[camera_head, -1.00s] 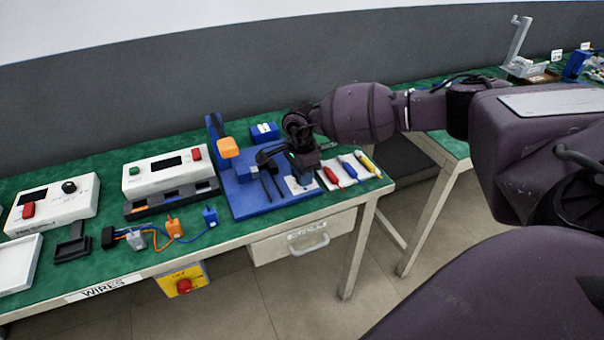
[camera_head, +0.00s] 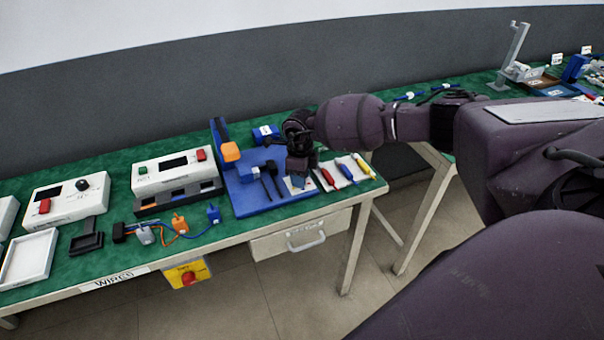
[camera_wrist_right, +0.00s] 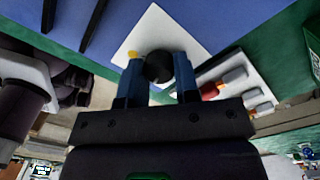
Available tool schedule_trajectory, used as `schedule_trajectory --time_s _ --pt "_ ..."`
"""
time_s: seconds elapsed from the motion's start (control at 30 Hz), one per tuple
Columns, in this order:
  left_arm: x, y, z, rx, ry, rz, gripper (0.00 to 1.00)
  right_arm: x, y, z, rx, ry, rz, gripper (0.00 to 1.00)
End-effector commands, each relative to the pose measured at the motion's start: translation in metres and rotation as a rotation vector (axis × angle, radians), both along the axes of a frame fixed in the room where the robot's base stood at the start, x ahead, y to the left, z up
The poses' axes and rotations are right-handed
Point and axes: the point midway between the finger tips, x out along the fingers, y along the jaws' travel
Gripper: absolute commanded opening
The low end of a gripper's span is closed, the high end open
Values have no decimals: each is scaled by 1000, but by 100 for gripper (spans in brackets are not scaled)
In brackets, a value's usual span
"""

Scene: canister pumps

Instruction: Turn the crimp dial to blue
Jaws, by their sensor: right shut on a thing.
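The crimp dial (camera_wrist_right: 158,67) is a small dark round knob on a white square plate (camera_wrist_right: 165,30) in the right wrist view. A small yellow mark shows on the plate beside the left finger. My right gripper (camera_wrist_right: 158,75) has its two blue-grey fingers on either side of the dial, shut on it. In the head view my right gripper (camera_head: 301,162) is over the right part of the blue crimp station (camera_head: 245,198) and hides the dial. The plate's edge (camera_head: 296,185) shows below it. Which colour the dial points to cannot be told. My left gripper is not in view.
Red, blue and yellow-handled tools (camera_head: 346,170) lie on a white tray right of the station. Wires (camera_head: 180,225) and white control boxes (camera_head: 175,170) are farther left.

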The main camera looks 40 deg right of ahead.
Motion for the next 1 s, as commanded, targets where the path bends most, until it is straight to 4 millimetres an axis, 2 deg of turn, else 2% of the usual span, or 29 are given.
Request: schedule_trajectory --time_s 0.4,0.93,0.97,1.0 --pt "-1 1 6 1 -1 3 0 -1 0 0 0 0 -182 6" --pt "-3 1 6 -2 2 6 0 -1 1 -2 1 2 -205 6" --pt "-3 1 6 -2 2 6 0 -1 1 -2 1 2 -205 31" --pt "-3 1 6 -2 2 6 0 -1 1 -2 1 2 -205 37"
